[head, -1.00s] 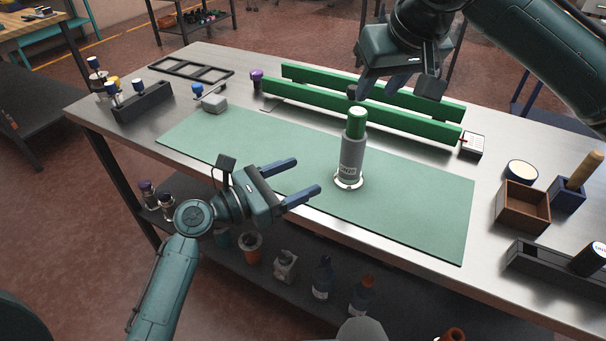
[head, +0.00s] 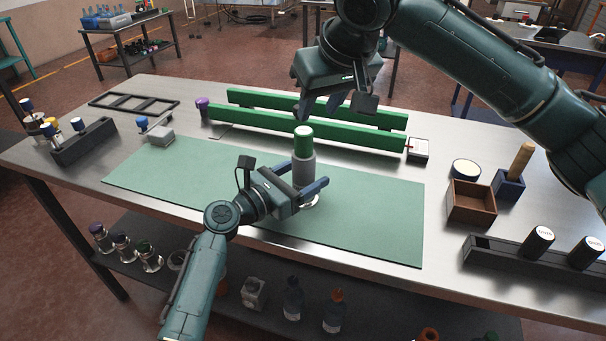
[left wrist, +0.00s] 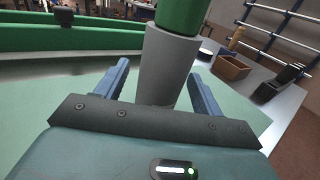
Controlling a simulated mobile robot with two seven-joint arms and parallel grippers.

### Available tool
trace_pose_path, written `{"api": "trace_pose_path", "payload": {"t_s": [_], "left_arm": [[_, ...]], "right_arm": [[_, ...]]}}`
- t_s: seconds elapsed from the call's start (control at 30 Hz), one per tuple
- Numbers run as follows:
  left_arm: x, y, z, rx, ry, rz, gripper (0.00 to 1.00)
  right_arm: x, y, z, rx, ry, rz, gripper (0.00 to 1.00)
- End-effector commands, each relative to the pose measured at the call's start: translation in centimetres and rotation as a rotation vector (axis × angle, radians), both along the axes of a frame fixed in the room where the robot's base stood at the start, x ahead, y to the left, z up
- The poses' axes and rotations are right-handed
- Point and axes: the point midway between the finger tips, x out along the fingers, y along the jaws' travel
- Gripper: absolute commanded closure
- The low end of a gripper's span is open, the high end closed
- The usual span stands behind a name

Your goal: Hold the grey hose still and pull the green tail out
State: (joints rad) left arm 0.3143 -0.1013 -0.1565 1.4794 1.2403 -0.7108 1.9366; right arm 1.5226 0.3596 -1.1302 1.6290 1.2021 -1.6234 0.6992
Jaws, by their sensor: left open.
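The grey hose (head: 303,172) stands upright on the green mat, with a pale ring at its foot. The green tail (head: 303,143) sticks up out of its top and has a pale end. My left gripper (head: 309,172) is open, with one blue finger on each side of the hose. In the left wrist view the grey hose (left wrist: 168,68) stands between the spread fingers with gaps visible on both sides, and the green tail (left wrist: 182,14) runs out of the top of the picture. My right gripper (head: 320,112) hangs above and behind the tail, its fingers apart and empty.
Two long green bars (head: 318,107) lie behind the mat (head: 375,215). A brown box (head: 471,203), a blue holder (head: 508,186) and a dark rack (head: 500,256) stand at the right. A black rack (head: 84,142) and a grey block (head: 160,137) are at the left.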

Motion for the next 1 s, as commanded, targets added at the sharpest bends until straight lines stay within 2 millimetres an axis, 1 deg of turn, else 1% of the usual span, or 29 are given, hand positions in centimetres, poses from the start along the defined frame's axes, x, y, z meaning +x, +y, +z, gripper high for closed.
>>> {"api": "trace_pose_path", "payload": {"t_s": [0.23, 1.0], "left_arm": [[0.04, -0.06, 0.02, 0.001, -0.001, 0.000, 0.32], [0.01, -0.01, -0.01, 0.000, 0.000, 0.000, 0.95]], "right_arm": [[0.00, 0.01, 0.00, 0.000, 0.000, 0.000, 0.64], [0.00, 0.00, 0.00, 0.000, 0.000, 0.000, 0.64]]}}
